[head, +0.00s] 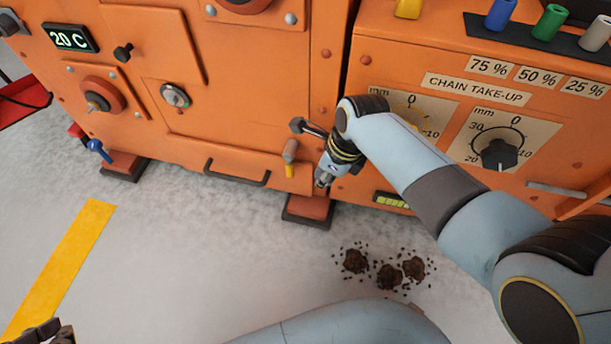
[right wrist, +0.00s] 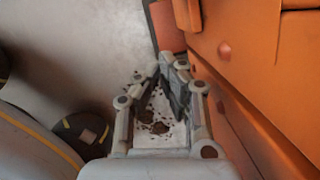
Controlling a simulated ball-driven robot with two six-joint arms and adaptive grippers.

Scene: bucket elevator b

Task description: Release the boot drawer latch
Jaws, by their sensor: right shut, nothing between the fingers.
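The boot drawer is the low orange panel with a dark bar handle (head: 237,172). What looks like its latch (head: 290,152) is a small grey-brown lever with a yellow lower end, at the right end of the drawer. My right gripper (head: 322,182) is just right of the latch, pointing down, apart from it and close to the orange front. In the right wrist view its fingers (right wrist: 168,72) are shut and empty, beside the orange wall. A dark part at the bottom left corner appears to be my left gripper (head: 45,332), mostly cut off.
A dark knob (head: 297,125) sticks out just above the latch. A red-brown foot (head: 309,209) stands below it. Dark spilled clumps (head: 388,275) lie on the floor to the right. Take-up dials (head: 499,153) are on the right panel. The floor before the drawer is clear.

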